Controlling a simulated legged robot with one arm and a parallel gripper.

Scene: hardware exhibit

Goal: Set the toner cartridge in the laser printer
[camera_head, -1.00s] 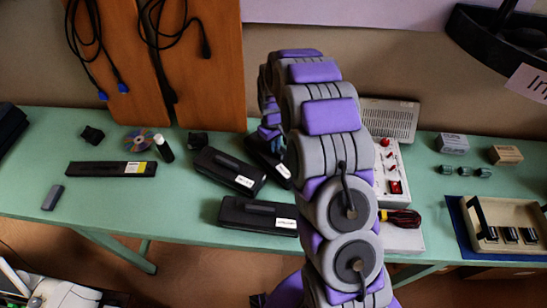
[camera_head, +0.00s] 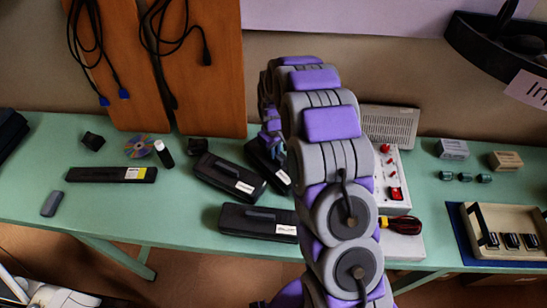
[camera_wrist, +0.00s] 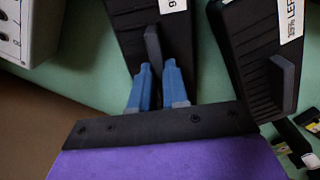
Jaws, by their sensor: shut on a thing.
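A black toner cartridge with a grey handle and white label lies on the green table, partly behind my arm (camera_head: 268,160); in the wrist view it shows at the top centre (camera_wrist: 122,32). My gripper (camera_wrist: 158,68) has its two blue fingers shut on that cartridge's handle. In the head view the gripper is largely hidden by my own arm. Two similar black cartridges lie nearby, one to the left (camera_head: 215,172) and one in front (camera_head: 240,220). One neighbour's label in the wrist view reads "35% LEFT" (camera_wrist: 290,20). I cannot make out the laser printer with certainty.
A white machine (camera_head: 50,298) is cut off at the lower left. A long black bar with a yellow label (camera_head: 95,175), a disc (camera_head: 135,147) and a bottle (camera_head: 163,154) lie left. A power supply (camera_head: 393,175) stands close right. A beige tray (camera_head: 475,212) is far right.

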